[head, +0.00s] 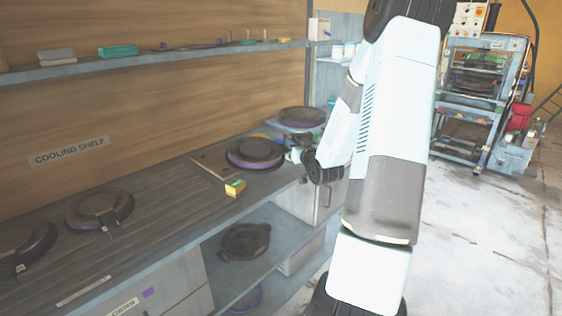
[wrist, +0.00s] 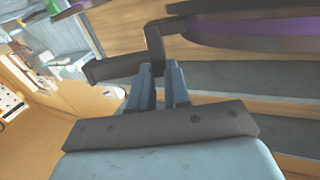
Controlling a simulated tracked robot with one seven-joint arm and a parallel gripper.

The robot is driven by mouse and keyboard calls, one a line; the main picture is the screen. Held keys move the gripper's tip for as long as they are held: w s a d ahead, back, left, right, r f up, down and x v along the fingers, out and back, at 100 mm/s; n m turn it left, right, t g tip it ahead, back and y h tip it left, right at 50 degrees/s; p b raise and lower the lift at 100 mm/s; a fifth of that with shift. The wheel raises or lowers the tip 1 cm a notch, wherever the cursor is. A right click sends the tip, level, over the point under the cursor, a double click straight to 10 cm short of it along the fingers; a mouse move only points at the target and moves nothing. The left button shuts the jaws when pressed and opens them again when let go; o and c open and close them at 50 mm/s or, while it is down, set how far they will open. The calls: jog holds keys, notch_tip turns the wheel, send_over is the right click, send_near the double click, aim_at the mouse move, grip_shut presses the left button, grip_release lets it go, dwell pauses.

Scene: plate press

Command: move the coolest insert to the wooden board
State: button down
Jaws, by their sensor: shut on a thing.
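My gripper (head: 293,152) is at the right of a round dark insert with a purple rim (head: 255,151). In the wrist view my gripper (wrist: 160,80) is shut on the black handle of this insert, whose purple edge (wrist: 265,28) fills the top right. In the head view the insert is over a flat brown board (head: 208,167) that shows at its left; whether they touch I cannot tell. Two similar inserts lie on the counter at left, one (head: 100,208) and one at the picture's edge (head: 22,246). Another (head: 302,117) lies beyond the held one.
A small yellow-green and orange box (head: 235,187) is near the counter's front edge. A dark round piece (head: 245,241) lies on the lower shelf. A "COOLING SHELF" label (head: 68,151) is on the wall. A press frame (head: 475,95) stands at the back right. The floor at right is clear.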

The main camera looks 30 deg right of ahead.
jog(key=w+f, duration=0.1)
jog(key=w, duration=0.1)
jog(key=w+f, duration=0.1)
jog(key=f, duration=0.1)
jog(key=w+f, duration=0.2)
jog(key=shift+w+d, duration=0.25)
jog(key=shift+w, duration=0.05)
jog(key=shift+w+f, duration=0.65)
jog(key=shift+f, duration=0.15)
jog(key=shift+w+f, duration=0.15)
jog(key=shift+f, duration=1.45)
jog(key=c, duration=1.1)
grip_release()
jog(key=shift+d+f, duration=0.1)
